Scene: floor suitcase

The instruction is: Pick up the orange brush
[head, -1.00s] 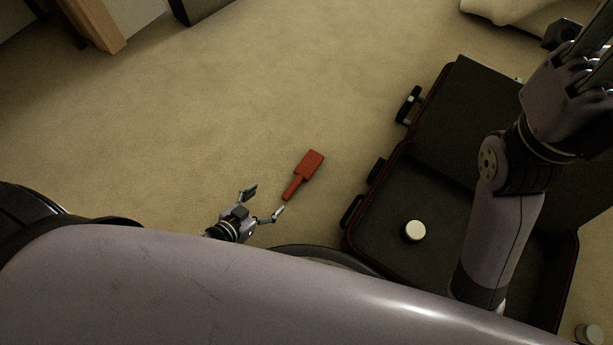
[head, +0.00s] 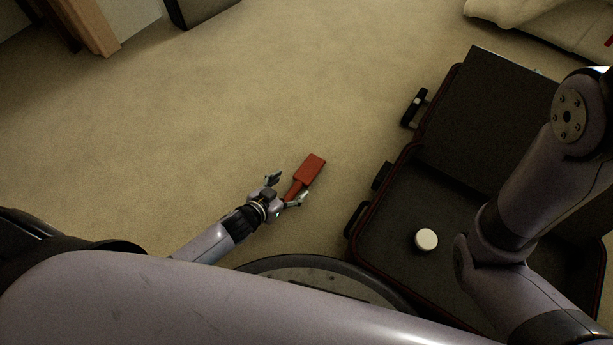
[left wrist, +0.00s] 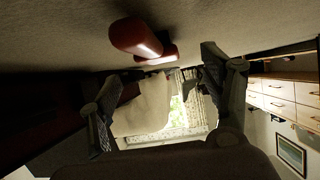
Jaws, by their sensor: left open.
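The brush (head: 311,167) looks red-orange and lies flat on the carpet, its broad head pointing up and right in the head view. My left gripper (head: 288,188) is open and empty at the handle end, with one finger either side of the handle direction. The right finger overlaps part of the handle in that view. In the left wrist view the rounded handle end of the brush (left wrist: 137,36) is close, towards the top of the picture, apart from both fingers of the left gripper (left wrist: 160,95). My right arm shows at the right, but its gripper is out of view.
An open dark suitcase (head: 379,212) lies right of the brush, with a white round-topped item (head: 426,239) inside. Wooden furniture (head: 92,28) stands at the top left. The carpet (head: 200,120) left of and beyond the brush is clear.

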